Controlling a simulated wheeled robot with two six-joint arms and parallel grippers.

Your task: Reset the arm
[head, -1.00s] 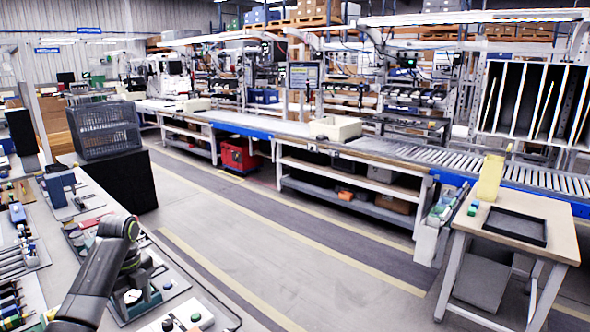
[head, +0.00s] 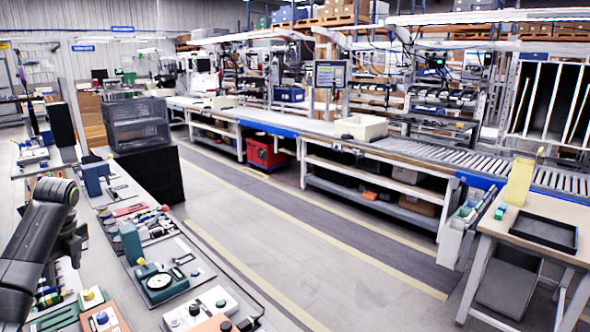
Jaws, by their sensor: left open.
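My left arm comes in from the left edge of the head view, dark grey and bent at a rounded joint. My left gripper (head: 76,241) is at the end of it, over the left part of the workbench (head: 192,262). It is open and mostly hidden behind the arm, with nothing seen in it. A green device with a round dial (head: 159,281) stands on the bench to its right, apart from it. My right gripper is not in view.
Switch boxes (head: 200,309), tools and small parts crowd the bench. A grey crate (head: 138,124) sits on a black block behind. A wooden table (head: 560,240) with a black tray (head: 531,229) stands at right. The aisle floor (head: 300,245) between is clear.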

